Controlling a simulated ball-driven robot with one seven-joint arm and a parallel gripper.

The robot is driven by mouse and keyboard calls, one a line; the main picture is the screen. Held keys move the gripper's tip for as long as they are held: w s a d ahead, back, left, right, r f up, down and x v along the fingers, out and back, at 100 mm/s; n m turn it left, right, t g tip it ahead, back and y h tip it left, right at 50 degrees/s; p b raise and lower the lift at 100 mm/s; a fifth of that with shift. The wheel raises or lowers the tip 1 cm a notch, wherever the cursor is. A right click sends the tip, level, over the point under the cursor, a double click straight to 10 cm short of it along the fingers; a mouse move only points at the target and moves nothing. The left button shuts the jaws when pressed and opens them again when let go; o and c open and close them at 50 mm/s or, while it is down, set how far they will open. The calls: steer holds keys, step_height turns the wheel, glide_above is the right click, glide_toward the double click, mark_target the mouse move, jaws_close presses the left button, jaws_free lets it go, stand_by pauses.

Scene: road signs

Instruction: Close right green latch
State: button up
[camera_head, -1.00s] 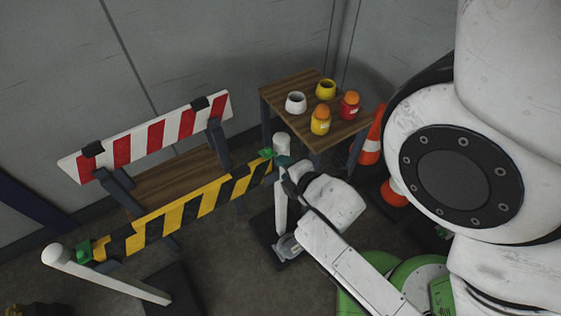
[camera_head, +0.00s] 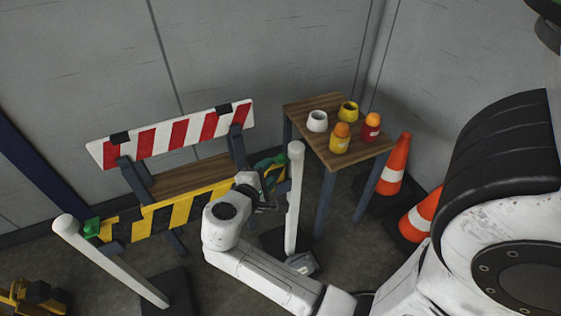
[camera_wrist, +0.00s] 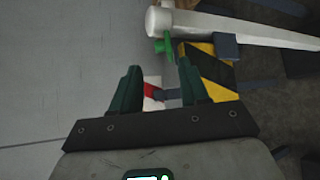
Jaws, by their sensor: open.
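The right green latch shows in the wrist view (camera_wrist: 163,46), above the space between my fingertips, beside the white right post (camera_wrist: 215,25) and the yellow-black bar (camera_wrist: 210,72). My gripper (camera_wrist: 157,70) is open, with nothing between its two dark green fingers; it looks apart from the latch. In the head view my gripper (camera_head: 268,192) is just left of the right post (camera_head: 294,200), in front of the bar's right end, and my wrist hides part of the bar (camera_head: 170,216). Green at that end (camera_head: 277,172) is partly covered. I cannot tell the latch's exact position.
The left post (camera_head: 110,260) has its own green latch (camera_head: 91,228). A red-white barrier (camera_head: 170,136) stands behind. A wooden table (camera_head: 300,108) with several cups and jars is behind the right post. Traffic cones (camera_head: 392,168) stand to its right.

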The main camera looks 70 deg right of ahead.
mark_target(281, 158)
steer(key=x, duration=0.8)
steer(key=shift+d, duration=0.1)
steer(key=shift+c, duration=0.3)
jaws_close()
